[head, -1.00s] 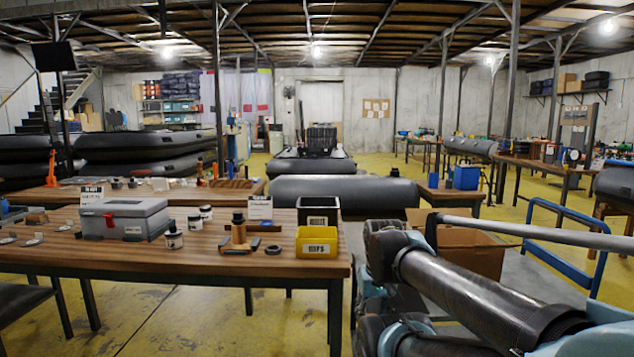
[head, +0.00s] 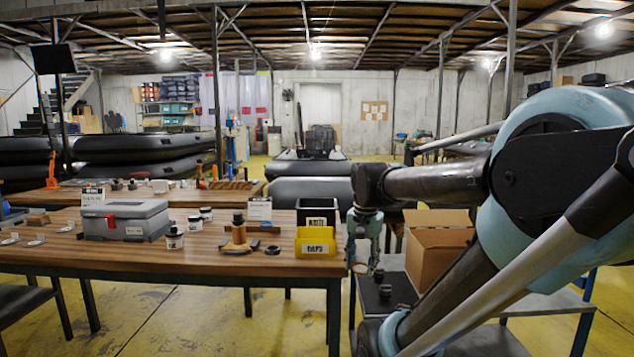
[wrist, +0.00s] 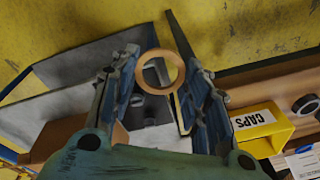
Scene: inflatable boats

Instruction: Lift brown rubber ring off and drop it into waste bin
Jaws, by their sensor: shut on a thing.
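The brown rubber ring (wrist: 138,78) is upright between the two fingertips of my gripper (wrist: 158,80) in the wrist view, with its hole showing. My gripper is shut on it. In the head view my gripper (head: 362,252) hangs just right of the front table's right end, with the tan ring (head: 360,268) small at its tips. The waste bin is the black open box (head: 318,206) with a white label at the table's right end, left of my gripper.
A yellow CAPS bin (head: 315,243) stands in front of the black bin and also shows in the wrist view (wrist: 262,128). A black ring (head: 272,250) lies left of it. A cart with a cardboard box (head: 440,250) and small black parts (head: 385,292) stands right of the table.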

